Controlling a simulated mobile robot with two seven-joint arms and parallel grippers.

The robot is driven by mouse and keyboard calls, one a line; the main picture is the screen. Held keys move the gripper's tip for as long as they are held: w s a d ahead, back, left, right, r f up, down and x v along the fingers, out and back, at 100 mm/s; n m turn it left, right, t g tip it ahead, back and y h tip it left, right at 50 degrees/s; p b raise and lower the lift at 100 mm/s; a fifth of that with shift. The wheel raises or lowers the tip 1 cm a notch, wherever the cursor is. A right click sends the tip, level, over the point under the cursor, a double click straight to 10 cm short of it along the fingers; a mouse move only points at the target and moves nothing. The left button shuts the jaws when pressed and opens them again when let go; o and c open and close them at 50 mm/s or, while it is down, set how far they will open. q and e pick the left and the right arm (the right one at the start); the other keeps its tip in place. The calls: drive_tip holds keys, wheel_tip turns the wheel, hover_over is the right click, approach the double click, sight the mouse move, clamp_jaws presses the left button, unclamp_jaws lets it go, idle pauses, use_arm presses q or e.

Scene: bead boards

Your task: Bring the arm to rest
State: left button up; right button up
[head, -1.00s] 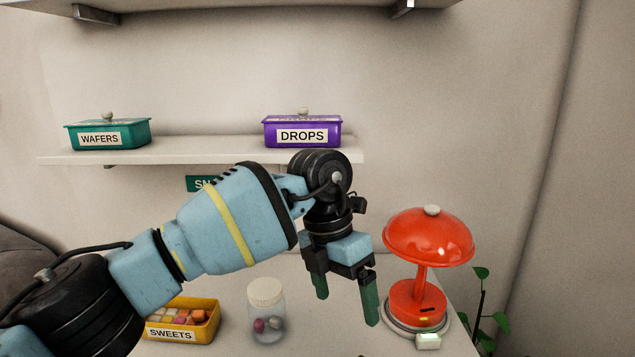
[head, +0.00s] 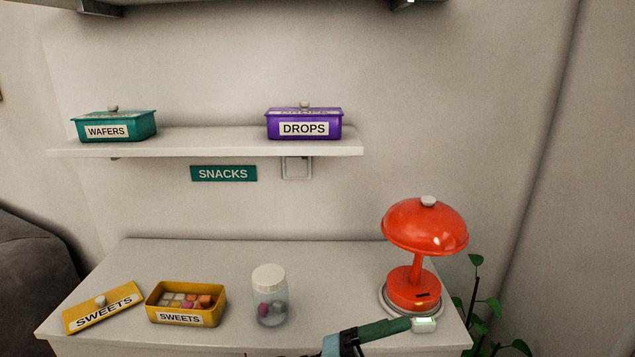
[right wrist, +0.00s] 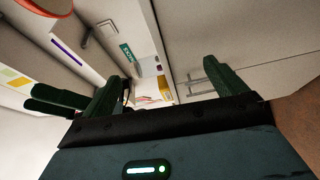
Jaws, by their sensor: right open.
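My left gripper (head: 385,331) is low at the front edge of the cabinet top, below the lamp, with one green finger pointing right and the rest cut off by the frame. Its two fingers (right wrist: 58,99) show apart and empty at the left of the right wrist view. My right gripper (right wrist: 165,85) is open, with nothing between its fingers; it is not seen in the head view. The yellow sweets box (head: 186,303) stands uncovered with sweets in it, its lid (head: 103,307) lying to its left. A lidded jar (head: 270,296) stands right of the box.
A red lamp (head: 424,226) stands at the right of the cabinet top (head: 225,262), with a small white block (head: 424,324) in front. The shelf (head: 210,145) above holds a closed wafers box (head: 113,126) and drops box (head: 304,124). A plant (head: 485,305) is at the right.

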use_arm(q)
drive_tip(key=s+a+f+n+t+y+p, duration=0.1)
drive_tip(key=s+a+f+n+t+y, duration=0.1)
drive_tip(key=a+f+n+t+y, duration=1.75)
drive_tip(key=s+a+f+n+g, duration=0.3)
drive_tip(key=s+a+f+n, duration=0.1)
drive_tip(key=s, duration=0.4)
drive_tip(key=s+a+f+n+g+p, duration=0.1)
drive_tip(key=s+a+f+n+g, duration=0.3)
drive_tip(key=s, duration=0.3)
drive_tip(key=s+a+f+n+g+y, duration=0.1)
drive_tip(key=s+a+f+n+g, duration=0.3)
drive_tip(key=s, duration=0.4)
drive_tip(key=shift+s+a+f, duration=0.35)
drive_tip(key=shift+a+f, duration=0.1)
drive_tip(key=shift+f, duration=0.05)
use_arm(e)
drive_tip(key=s+d+f+m+g+h, duration=0.1)
drive_tip(key=s+d+f+m+g, duration=0.1)
drive_tip(key=s+f+m, duration=0.2)
drive_tip(key=s+d+f+m+g+h, duration=0.2)
drive_tip(key=s+f+m, duration=0.3)
drive_tip(key=s+m, duration=0.4)
drive_tip(key=s+d+f+m+g+h, duration=0.1)
drive_tip(key=s+f+m, duration=0.4)
drive_tip(key=s, duration=0.5)
drive_tip(key=d+m+g, duration=0.1)
drive_tip(key=g, duration=0.1)
drive_tip(key=shift+d+m+g, duration=0.35)
drive_tip(key=shift+m+g, duration=0.05)
